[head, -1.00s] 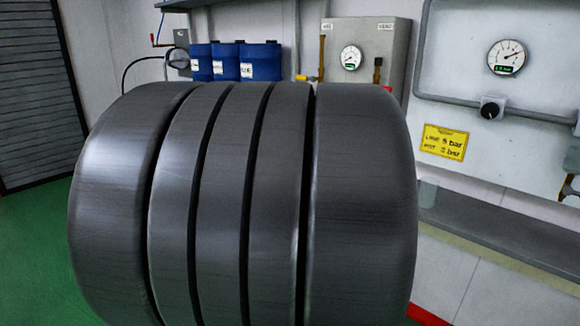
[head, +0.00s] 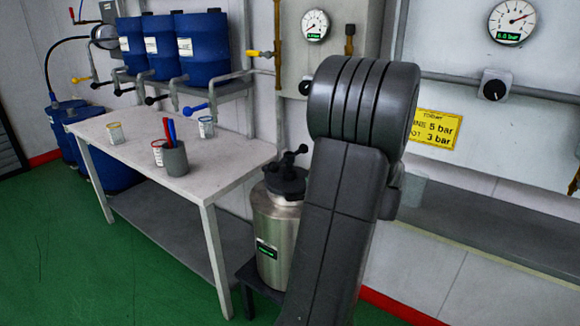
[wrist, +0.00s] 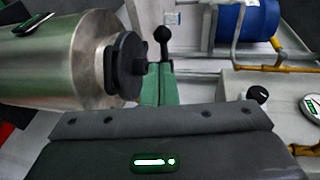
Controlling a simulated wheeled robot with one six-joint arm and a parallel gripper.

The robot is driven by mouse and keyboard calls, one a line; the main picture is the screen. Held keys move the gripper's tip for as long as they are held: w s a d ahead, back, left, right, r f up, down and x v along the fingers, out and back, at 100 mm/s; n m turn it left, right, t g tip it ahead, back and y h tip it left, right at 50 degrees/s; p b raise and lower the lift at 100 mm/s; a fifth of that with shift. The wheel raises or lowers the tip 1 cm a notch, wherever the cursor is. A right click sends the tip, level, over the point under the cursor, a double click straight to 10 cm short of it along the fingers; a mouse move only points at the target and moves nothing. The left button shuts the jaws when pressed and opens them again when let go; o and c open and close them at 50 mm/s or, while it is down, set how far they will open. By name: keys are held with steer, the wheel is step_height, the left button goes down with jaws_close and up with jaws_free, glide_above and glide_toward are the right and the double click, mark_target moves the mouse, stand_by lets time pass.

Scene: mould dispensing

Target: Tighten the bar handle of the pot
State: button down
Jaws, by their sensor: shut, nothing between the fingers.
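The pot (head: 272,235) is a steel cylinder with a black lid (head: 284,182), upright on a low dark stand right of the white table. Its black bar handle (head: 291,158) has ball ends. My arm covers the pot's right side in the head view and hides my gripper there. In the wrist view the pot (wrist: 60,62) appears on its side at left, with the lid (wrist: 125,66) and one ball of the bar handle (wrist: 161,34) showing. My gripper (wrist: 158,78) has green fingers, shut and empty, close to the handle. I cannot tell if they touch it.
The white table (head: 100,140) left of the pot holds several tins and a grey cup (head: 175,160) of pens. Blue drums (head: 200,45) on a rack stand behind it. A grey ledge (head: 480,230) runs along the wall at right. Green floor is clear at front left.

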steer(key=shift+w+d+r, duration=0.15)
steer(key=shift+w+d, duration=0.05)
glide_toward(276, 169)
steer(key=x, duration=0.7)
steer(key=shift+d+p, duration=0.15)
steer(key=shift+p, duration=0.2)
steer(key=shift+b, duration=0.4)
